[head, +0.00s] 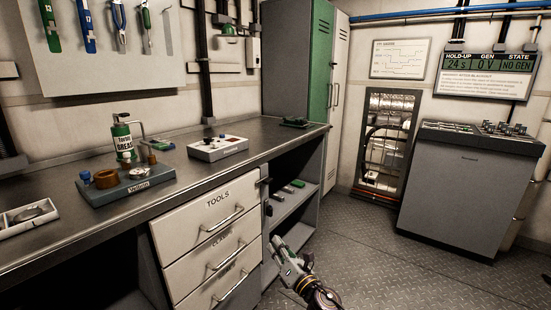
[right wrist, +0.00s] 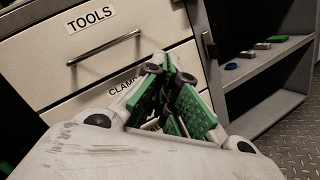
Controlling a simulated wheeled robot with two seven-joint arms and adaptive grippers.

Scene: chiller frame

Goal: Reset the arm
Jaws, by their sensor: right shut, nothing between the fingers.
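My right gripper (head: 285,258) is low in the head view, in front of the workbench's open shelf and beside the drawers. In the right wrist view its green-padded fingers (right wrist: 168,85) are closed together with nothing between them. They point toward the drawer front and partly hide the second drawer's label. My left gripper is not in view.
The workbench (head: 95,218) has closed drawers, the top one labelled TOOLS (head: 212,207). A console (head: 455,190) stands right. The floor (head: 385,265) between is clear.

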